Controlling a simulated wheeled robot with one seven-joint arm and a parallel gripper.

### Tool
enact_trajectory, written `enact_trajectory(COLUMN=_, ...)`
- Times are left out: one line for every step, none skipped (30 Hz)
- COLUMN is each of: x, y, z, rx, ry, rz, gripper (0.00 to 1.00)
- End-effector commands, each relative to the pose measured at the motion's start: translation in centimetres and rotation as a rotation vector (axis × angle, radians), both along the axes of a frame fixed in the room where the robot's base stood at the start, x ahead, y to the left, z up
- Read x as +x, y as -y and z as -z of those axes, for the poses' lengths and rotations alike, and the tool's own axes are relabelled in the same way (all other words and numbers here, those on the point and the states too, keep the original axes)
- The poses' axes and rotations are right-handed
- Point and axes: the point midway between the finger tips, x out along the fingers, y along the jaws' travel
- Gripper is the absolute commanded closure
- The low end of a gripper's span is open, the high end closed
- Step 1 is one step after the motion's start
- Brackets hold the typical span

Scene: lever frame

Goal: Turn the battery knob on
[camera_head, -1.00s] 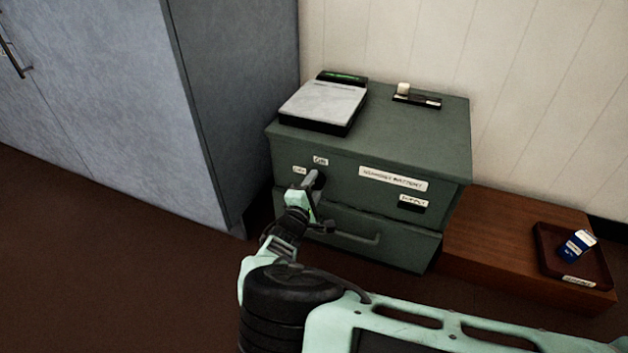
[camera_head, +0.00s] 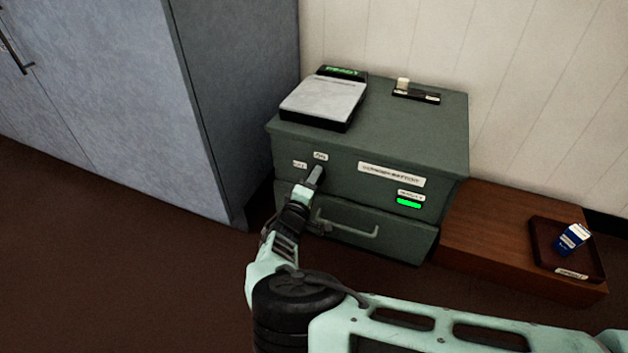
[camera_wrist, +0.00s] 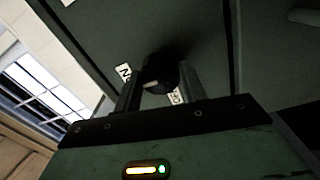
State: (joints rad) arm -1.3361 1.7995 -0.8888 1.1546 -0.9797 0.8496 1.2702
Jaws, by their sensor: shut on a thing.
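The dark battery knob (camera_wrist: 160,74) is on the front of the green cabinet, between my gripper's two fingers in the wrist view. My gripper (camera_wrist: 160,90) is shut on it. In the head view my gripper (camera_head: 316,176) reaches the cabinet front just below the "ON" label (camera_head: 320,156), and hides most of the knob. A second small label (camera_head: 299,165) sits to the left. A supply indicator (camera_head: 408,203) at the right of the cabinet front glows green. The scale's display (camera_head: 343,72) on top is lit green.
The green cabinet (camera_head: 430,130) has a drawer handle (camera_head: 350,228) below the knob. A scale (camera_head: 323,98) and a small black holder (camera_head: 416,95) stand on top. A grey cupboard (camera_head: 235,100) is close on the left. A low wooden block (camera_head: 480,235) with a tray (camera_head: 595,270) is at right.

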Motion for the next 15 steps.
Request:
enact_trajectory(x=-0.11, y=-0.04, z=0.17, rx=0.003, ry=-0.002, rz=-0.001, gripper=0.82)
enact_trajectory(x=-0.11, y=-0.04, z=0.18, rx=0.003, ry=-0.002, rz=-0.001, gripper=0.82)
enact_trajectory(x=-0.11, y=-0.04, z=0.17, rx=0.003, ry=-0.002, rz=-0.001, gripper=0.82)
enact_trajectory(x=-0.11, y=-0.04, z=0.17, rx=0.003, ry=-0.002, rz=-0.001, gripper=0.82)
enact_trajectory(x=-0.11, y=-0.04, z=0.18, rx=0.003, ry=-0.002, rz=-0.001, gripper=0.82)
enact_trajectory(x=-0.11, y=-0.05, z=0.17, rx=0.003, ry=-0.002, rz=-0.001, gripper=0.82)
enact_trajectory(x=-0.11, y=-0.04, z=0.18, rx=0.003, ry=-0.002, rz=-0.001, gripper=0.82)
enact_trajectory(x=-0.11, y=-0.05, z=0.17, rx=0.003, ry=-0.002, rz=-0.001, gripper=0.53)
enact_trajectory(x=-0.10, y=-0.04, z=0.16, rx=0.003, ry=-0.002, rz=-0.001, gripper=0.42)
enact_trajectory(x=-0.10, y=-0.04, z=0.15, rx=0.002, ry=-0.002, rz=-0.001, gripper=0.37)
enact_trajectory(x=-0.09, y=-0.05, z=0.14, rx=0.002, ry=-0.002, rz=-0.001, gripper=0.37)
enact_trajectory(x=-0.07, y=-0.04, z=0.12, rx=0.002, ry=-0.002, rz=0.000, gripper=0.37)
enact_trajectory(x=-0.07, y=-0.03, z=0.11, rx=0.002, ry=-0.002, rz=0.000, gripper=0.37)
enact_trajectory(x=-0.06, y=-0.03, z=0.10, rx=0.002, ry=-0.002, rz=0.000, gripper=0.37)
enact_trajectory(x=-0.05, y=-0.03, z=0.09, rx=0.002, ry=-0.002, rz=0.000, gripper=0.37)
